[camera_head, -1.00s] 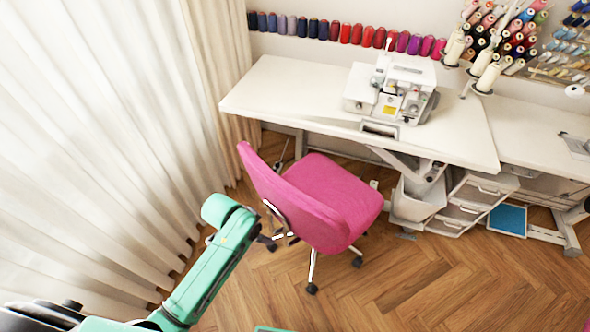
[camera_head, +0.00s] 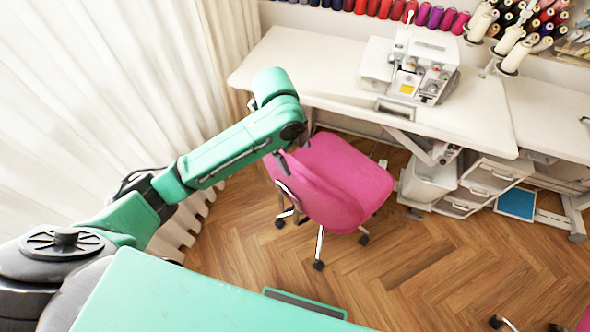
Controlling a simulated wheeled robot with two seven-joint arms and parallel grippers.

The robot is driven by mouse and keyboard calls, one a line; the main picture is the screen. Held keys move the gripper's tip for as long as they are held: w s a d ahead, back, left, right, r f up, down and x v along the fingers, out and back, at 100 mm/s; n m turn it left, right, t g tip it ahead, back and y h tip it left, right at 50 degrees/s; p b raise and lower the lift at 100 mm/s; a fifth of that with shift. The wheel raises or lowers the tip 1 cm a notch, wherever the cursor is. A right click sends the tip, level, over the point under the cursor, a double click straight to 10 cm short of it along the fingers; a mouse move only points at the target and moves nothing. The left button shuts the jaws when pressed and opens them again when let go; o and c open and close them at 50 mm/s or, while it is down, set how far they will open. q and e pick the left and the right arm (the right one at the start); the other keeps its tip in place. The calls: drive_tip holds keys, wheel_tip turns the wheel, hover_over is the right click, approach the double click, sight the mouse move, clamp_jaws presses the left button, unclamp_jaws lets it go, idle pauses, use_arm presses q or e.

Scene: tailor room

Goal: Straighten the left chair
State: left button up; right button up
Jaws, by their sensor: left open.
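The left chair is a pink swivel chair (camera_head: 345,185) with a metal and black wheeled base. It stands turned at an angle in front of the white sewing table (camera_head: 300,62), with its backrest toward the lower left. My green left arm reaches from the left to the backrest's upper end and hides part of it. My left gripper (camera_head: 283,162) is a small dark shape under the arm's end, open, at the backrest's edge. I cannot tell whether it touches the chair. My right gripper is out of view.
A white sewing machine (camera_head: 410,70) stands on the table. A drawer unit (camera_head: 485,180) and white bin (camera_head: 428,183) are under it, right of the chair. White curtains (camera_head: 120,80) hang at the left. Part of another pink chair (camera_head: 584,320) shows at bottom right. Wood floor lies free between.

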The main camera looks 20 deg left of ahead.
sight(295, 171)
use_arm(q)
drive_tip(key=shift+w+a+r+m+y, duration=0.2)
drive_tip(key=shift+w+a+r+m, duration=0.15)
drive_tip(key=shift+a+r+m, duration=0.15)
drive_tip(key=shift+w+a+r+m+y, duration=0.2)
drive_tip(key=shift+w+a+r+m, duration=0.15)
drive_tip(key=shift+a, duration=0.2)
drive_tip(key=f, duration=0.4)
drive_tip(key=w+f+p, duration=0.1)
drive_tip(key=f, duration=0.4)
drive_tip(key=d+f, duration=0.1)
drive_tip(key=f, duration=0.4)
drive_tip(key=shift+w+f, duration=0.2)
drive_tip(key=shift+w, duration=0.05)
clamp_jaws()
